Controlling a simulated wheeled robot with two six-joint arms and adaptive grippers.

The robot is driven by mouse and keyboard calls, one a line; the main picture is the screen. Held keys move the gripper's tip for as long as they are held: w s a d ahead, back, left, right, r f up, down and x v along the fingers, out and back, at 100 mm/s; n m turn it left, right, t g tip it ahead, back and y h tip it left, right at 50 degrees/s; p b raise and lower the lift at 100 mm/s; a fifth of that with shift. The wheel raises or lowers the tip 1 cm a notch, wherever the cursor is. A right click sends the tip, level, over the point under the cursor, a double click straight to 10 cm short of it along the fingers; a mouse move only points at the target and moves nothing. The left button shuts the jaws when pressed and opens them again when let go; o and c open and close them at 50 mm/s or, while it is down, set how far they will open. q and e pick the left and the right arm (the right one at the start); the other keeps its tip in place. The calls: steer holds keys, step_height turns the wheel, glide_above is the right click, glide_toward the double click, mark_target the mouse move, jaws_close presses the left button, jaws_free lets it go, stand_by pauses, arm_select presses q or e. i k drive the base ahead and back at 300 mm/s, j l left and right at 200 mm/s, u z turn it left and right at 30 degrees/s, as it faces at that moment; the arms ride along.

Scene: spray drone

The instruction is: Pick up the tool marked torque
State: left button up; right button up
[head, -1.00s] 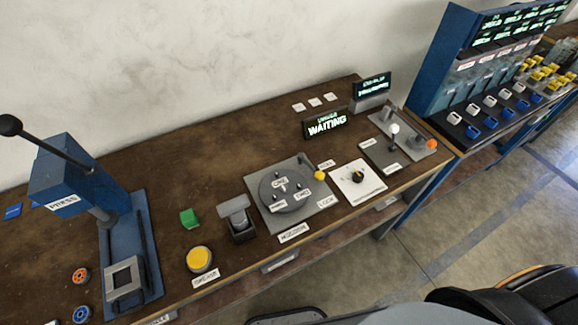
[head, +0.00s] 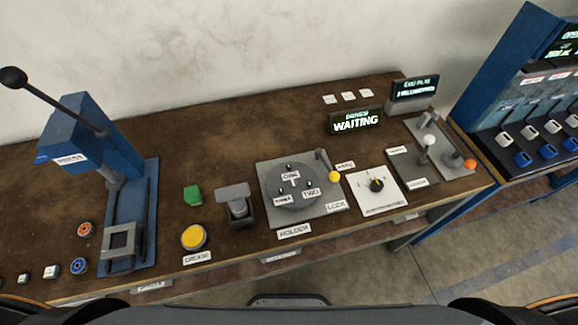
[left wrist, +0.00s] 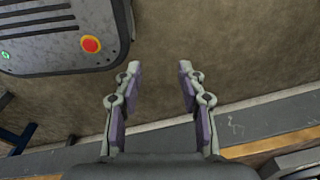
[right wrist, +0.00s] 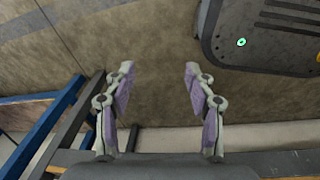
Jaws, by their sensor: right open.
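No label reading "torque" can be made out in any view, so I cannot tell which thing is that tool. In the head view the brown workbench (head: 240,115) holds several labelled devices. A grey holder plate with a round disc (head: 299,212) is in the middle. A grey piece on a dark stand (head: 237,206) is left of it. My left gripper (left wrist: 160,82) is open and empty in the left wrist view, above bare floor. My right gripper (right wrist: 160,82) is open and empty in the right wrist view, also above floor. Neither gripper shows in the head view.
A blue press (head: 97,160) stands at the left. A yellow grease button (head: 193,237), green block (head: 192,195), "waiting" display (head: 355,121), knob panel (head: 376,190) and lever panel (head: 435,135) sit along the bench. A blue rack (head: 510,75) is at right. The bench's back left is clear.

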mark_target(235, 195)
steer(key=k+l+z, duration=0.3)
steer(key=k, duration=0.2)
steer(key=k+l+z, duration=0.25)
steer(key=k, duration=0.25)
